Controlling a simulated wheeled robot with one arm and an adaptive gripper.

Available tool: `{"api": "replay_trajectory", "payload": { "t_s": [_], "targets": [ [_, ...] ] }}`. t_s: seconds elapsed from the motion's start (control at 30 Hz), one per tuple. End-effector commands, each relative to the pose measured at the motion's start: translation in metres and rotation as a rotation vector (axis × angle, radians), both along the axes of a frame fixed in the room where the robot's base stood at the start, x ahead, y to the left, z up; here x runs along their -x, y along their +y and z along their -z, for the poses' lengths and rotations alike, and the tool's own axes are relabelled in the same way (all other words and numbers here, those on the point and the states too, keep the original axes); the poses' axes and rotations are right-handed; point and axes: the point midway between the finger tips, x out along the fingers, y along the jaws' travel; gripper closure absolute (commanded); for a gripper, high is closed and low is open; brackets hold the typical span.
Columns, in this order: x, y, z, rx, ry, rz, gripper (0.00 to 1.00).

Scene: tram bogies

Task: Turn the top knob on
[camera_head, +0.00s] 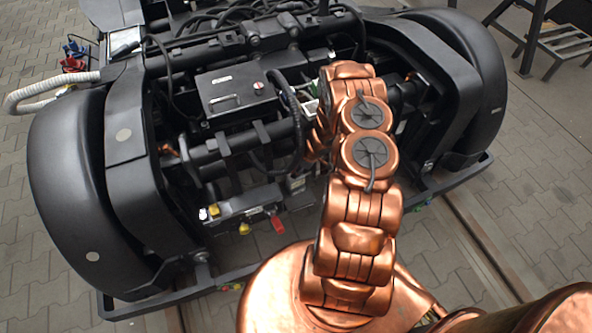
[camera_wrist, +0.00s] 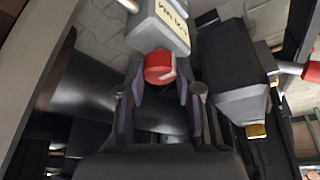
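In the wrist view a red round knob (camera_wrist: 158,66) with a pale mark on its face sits at the end of a grey labelled box (camera_wrist: 165,25). My gripper (camera_wrist: 160,84) is open, with its two dark fingers one on each side below the knob. The knob appears in line with the gap between the fingertips; I cannot tell whether they touch it. In the head view my copper arm hides the gripper. A small red-and-white knob (camera_head: 258,86) shows there on top of a black box (camera_head: 236,92); I cannot tell whether it is the same knob.
The black bogie frame (camera_head: 125,125) surrounds the work area, with pipes and cables. A low front unit carries a red part (camera_head: 277,224) and a yellow part (camera_head: 244,229). In the wrist view a dark box (camera_wrist: 232,75) stands close right of the fingers. Paving (camera_head: 40,255) lies around.

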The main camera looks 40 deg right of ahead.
Motion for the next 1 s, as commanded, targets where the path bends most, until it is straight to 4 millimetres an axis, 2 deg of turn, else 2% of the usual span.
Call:
{"api": "replay_trajectory", "payload": {
  "t_s": [0.03, 0.27, 0.67, 1.0],
  "targets": [
    [0.000, 0.000, -0.001, 0.000, -0.001, 0.000, 0.63],
    [0.000, 0.000, 0.000, 0.000, 0.000, 0.000, 0.40],
    [0.001, -0.002, -0.004, 0.001, -0.001, 0.000, 0.40],
    [0.011, -0.011, -0.038, -0.001, -0.001, 0.000, 0.40]
  ]
}}
